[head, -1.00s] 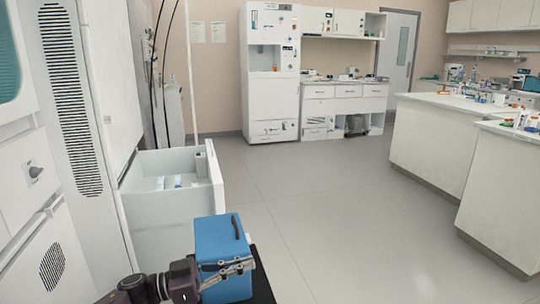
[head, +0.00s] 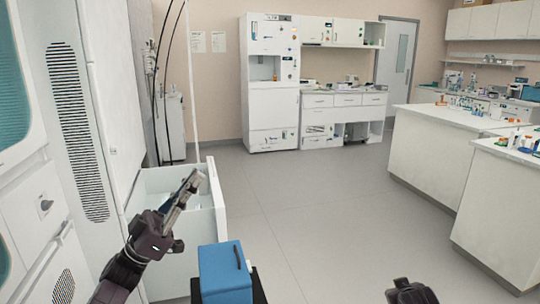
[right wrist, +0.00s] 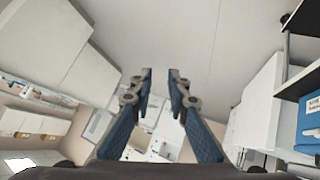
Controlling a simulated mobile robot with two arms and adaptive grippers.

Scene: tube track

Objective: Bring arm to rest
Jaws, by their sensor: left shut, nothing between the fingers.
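My left gripper (head: 184,190) is raised at the lower left of the head view, in front of the open white drawer (head: 212,212). Its fingers are shut and empty, pointing up and to the right. The left arm comes up from the bottom left. My right gripper shows in the right wrist view (right wrist: 160,75) with its two fingers apart and nothing between them. In the head view only a dark part of the right arm shows at the bottom right edge.
A blue box (head: 225,272) stands on a black surface just right of the left arm. A tall white cabinet (head: 80,130) is close on the left. White benches (head: 440,155) stand on the right. The floor (head: 310,210) between is clear.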

